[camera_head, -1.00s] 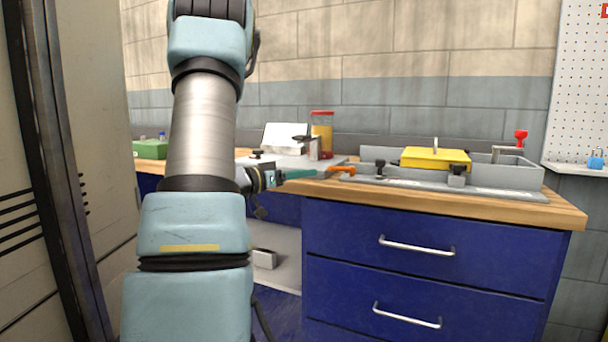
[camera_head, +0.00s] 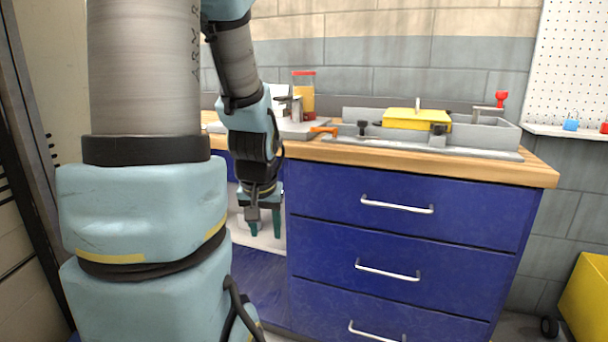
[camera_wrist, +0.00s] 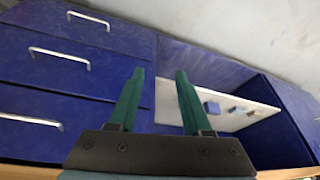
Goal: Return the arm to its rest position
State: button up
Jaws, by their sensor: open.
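My gripper (camera_head: 262,222) hangs pointing down in front of the open bay left of the blue drawers, below the worktop edge. Its two green fingers are apart and nothing is between them. In the wrist view my gripper (camera_wrist: 155,90) also shows open and empty, facing the bay with a pale shelf (camera_wrist: 220,108). My arm fills the left part of the head view and hides part of the bench behind it.
The blue drawer unit (camera_head: 400,240) with metal handles stands right of my gripper. The wooden worktop (camera_head: 480,168) carries a grey fixture with a yellow block (camera_head: 415,119), a red-lidded jar (camera_head: 303,95) and an orange-handled tool (camera_head: 323,130). A yellow object (camera_head: 590,300) stands at right.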

jog(key=s+d+g, duration=0.2)
jog(key=s+g, duration=0.1)
jog(key=s, duration=0.5)
notch_tip(320, 180, up, 15)
jog(key=w+p, duration=0.1)
jog(key=p, duration=1.4)
jog(key=shift+a+t+p, duration=0.2)
jog(key=shift+t+p, duration=0.1)
jog(key=shift+p, duration=0.1)
